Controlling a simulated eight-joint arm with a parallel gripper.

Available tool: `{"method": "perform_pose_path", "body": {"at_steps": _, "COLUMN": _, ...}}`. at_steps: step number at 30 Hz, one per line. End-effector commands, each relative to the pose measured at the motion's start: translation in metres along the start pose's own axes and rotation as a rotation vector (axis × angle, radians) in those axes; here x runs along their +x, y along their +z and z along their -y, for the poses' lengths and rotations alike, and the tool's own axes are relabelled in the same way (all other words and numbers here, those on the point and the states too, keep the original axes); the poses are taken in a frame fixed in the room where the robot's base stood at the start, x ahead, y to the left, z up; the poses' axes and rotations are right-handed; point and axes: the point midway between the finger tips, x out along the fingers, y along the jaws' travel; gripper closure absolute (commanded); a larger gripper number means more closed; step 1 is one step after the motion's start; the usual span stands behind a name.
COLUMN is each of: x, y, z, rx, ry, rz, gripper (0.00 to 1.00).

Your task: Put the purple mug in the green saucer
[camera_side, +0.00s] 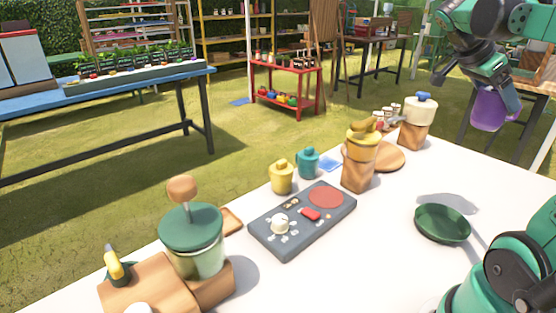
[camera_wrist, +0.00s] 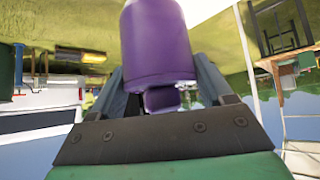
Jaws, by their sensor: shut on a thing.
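The purple mug (camera_side: 488,109) is held in the air at the upper right of the side view, high above the white table. My gripper (camera_side: 508,97) is shut on it. In the wrist view the purple mug (camera_wrist: 156,45) fills the top middle, with its handle toward my gripper (camera_wrist: 165,100), between the two fingers. The green saucer (camera_side: 442,223) lies on the table at the right of the side view, below and a little left of the mug. It looks empty. I cannot make out the saucer in the wrist view.
A dark grey panel (camera_side: 303,220) with a red disc and a knob lies left of the saucer. A green-lidded jar (camera_side: 192,240) stands front left. Table around the saucer is clear.

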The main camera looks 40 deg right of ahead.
Motion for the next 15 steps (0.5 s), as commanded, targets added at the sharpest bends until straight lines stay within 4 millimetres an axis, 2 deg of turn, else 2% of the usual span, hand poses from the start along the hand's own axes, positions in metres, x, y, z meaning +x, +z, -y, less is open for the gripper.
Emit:
{"method": "perform_pose_path", "body": {"at_steps": 5, "x": 0.016, "y": 0.016, "z": 0.000, "rx": 0.000, "ry": 0.000, "rz": 0.000, "gripper": 0.86}}
{"method": "perform_pose_path", "body": {"at_steps": 15, "x": 0.069, "y": 0.069, "z": 0.000, "rx": 0.000, "ry": 0.000, "rz": 0.000, "gripper": 0.86}}
